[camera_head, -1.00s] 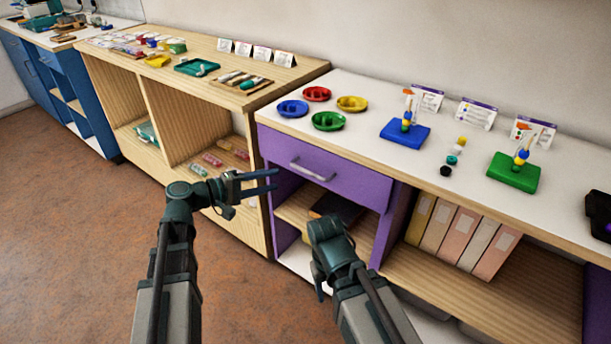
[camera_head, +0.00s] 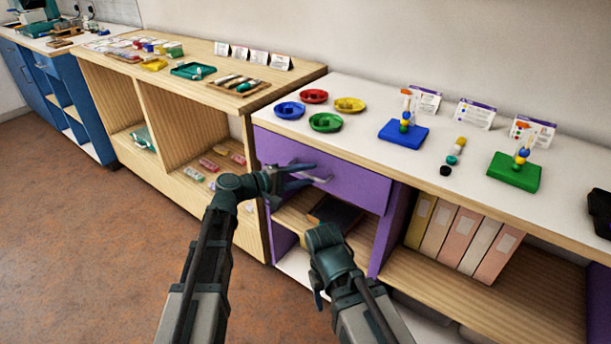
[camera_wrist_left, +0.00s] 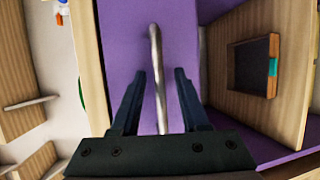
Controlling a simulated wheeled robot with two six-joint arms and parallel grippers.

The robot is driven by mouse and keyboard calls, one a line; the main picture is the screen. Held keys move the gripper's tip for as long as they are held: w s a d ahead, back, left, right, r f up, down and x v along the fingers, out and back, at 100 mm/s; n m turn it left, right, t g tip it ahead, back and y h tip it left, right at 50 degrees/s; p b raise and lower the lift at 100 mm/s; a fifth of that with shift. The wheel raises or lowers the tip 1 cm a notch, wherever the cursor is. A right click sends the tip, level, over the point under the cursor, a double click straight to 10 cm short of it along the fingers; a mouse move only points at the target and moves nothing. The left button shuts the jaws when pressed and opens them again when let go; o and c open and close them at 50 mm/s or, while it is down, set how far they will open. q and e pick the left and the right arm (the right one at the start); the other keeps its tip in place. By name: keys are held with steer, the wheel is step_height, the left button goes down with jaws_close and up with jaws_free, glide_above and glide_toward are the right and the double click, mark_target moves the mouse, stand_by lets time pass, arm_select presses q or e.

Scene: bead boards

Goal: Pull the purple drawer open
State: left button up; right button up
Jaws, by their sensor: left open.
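The purple drawer (camera_head: 350,183) is in the cabinet below the white top and looks shut. Its silver bar handle (camera_head: 318,178) is partly hidden by my left gripper in the head view. My left gripper (camera_head: 300,178) is open at the drawer's front. In the left wrist view, the handle (camera_wrist_left: 156,60) runs between the two open fingers of the left gripper (camera_wrist_left: 160,90), with a gap on each side. The purple drawer front (camera_wrist_left: 128,45) lies behind it. My right gripper (camera_head: 318,290) hangs low in front of the shelf, and its fingers are mostly hidden.
Below the drawer is an open shelf with a dark box (camera_head: 338,212), which also shows in the left wrist view (camera_wrist_left: 250,65). Upright binders (camera_head: 460,235) stand to the right. Several coloured dishes (camera_head: 325,122) and bead boards (camera_head: 403,133) are on the top. The floor in front is clear.

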arm_select(q)
jaws_close()
stand_by(1.4)
